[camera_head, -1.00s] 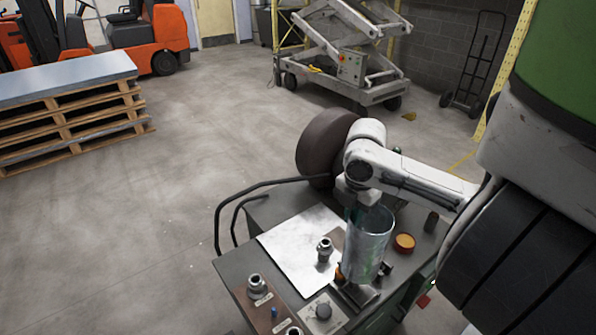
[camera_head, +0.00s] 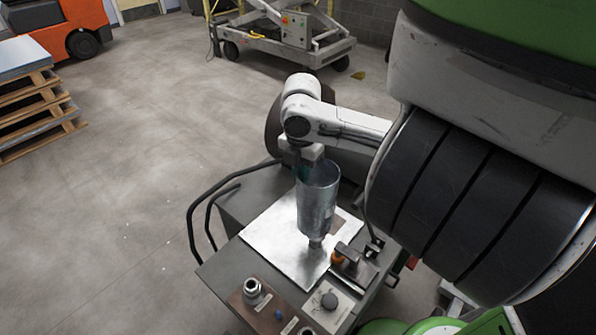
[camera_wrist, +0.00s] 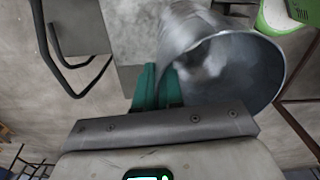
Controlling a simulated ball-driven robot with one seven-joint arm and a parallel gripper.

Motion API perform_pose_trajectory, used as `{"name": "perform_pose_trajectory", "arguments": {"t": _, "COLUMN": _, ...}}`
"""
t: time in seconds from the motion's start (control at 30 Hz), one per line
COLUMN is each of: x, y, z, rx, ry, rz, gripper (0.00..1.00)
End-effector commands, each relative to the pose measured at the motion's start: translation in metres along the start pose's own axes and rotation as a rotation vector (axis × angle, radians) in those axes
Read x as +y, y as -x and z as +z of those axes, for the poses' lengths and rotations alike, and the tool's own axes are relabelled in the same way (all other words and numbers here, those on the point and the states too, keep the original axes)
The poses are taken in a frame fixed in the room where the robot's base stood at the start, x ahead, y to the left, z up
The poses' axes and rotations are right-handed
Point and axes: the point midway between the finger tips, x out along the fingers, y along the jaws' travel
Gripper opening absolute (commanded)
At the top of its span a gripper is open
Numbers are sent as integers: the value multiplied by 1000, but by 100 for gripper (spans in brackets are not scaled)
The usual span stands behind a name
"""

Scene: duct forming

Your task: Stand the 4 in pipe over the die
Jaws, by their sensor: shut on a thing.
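The pipe (camera_head: 318,205) is a grey metal tube, held roughly upright over the metal sheet on the bench. In the wrist view the pipe (camera_wrist: 180,40) shows its open end toward the camera. My gripper (camera_head: 303,172) is shut on the pipe's rim at its left side; its green fingers (camera_wrist: 158,86) pinch the wall in the wrist view. A small metal fitting, which looks like the die (camera_head: 316,242), shows just under the pipe's lower end. Its upper part is hidden by the pipe, and I cannot tell whether the pipe is around it or only above it.
A bright sheet (camera_head: 270,240) lies on the dark bench. A clamp with an orange part (camera_head: 345,255) stands right of the pipe. Black rails (camera_head: 200,210) run along the left.

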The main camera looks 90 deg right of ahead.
Motion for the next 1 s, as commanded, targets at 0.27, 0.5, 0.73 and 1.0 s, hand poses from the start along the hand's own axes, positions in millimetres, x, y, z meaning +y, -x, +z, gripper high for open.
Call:
{"name": "perform_pose_trajectory", "arguments": {"t": 0.27, "x": 0, "y": -22, "z": 0, "rx": 0, "ry": 1, "rz": 1, "gripper": 0}}
{"name": "perform_pose_trajectory", "arguments": {"t": 0.5, "x": 0, "y": -38, "z": 0, "rx": 0, "ry": -2, "rz": 0, "gripper": 0}}
{"name": "perform_pose_trajectory", "arguments": {"t": 0.73, "x": 0, "y": -59, "z": 0, "rx": 1, "ry": 0, "rz": 0, "gripper": 0}}
{"name": "perform_pose_trajectory", "arguments": {"t": 1.0, "x": 0, "y": -82, "z": 0, "rx": 1, "ry": -1, "rz": 0, "gripper": 0}}
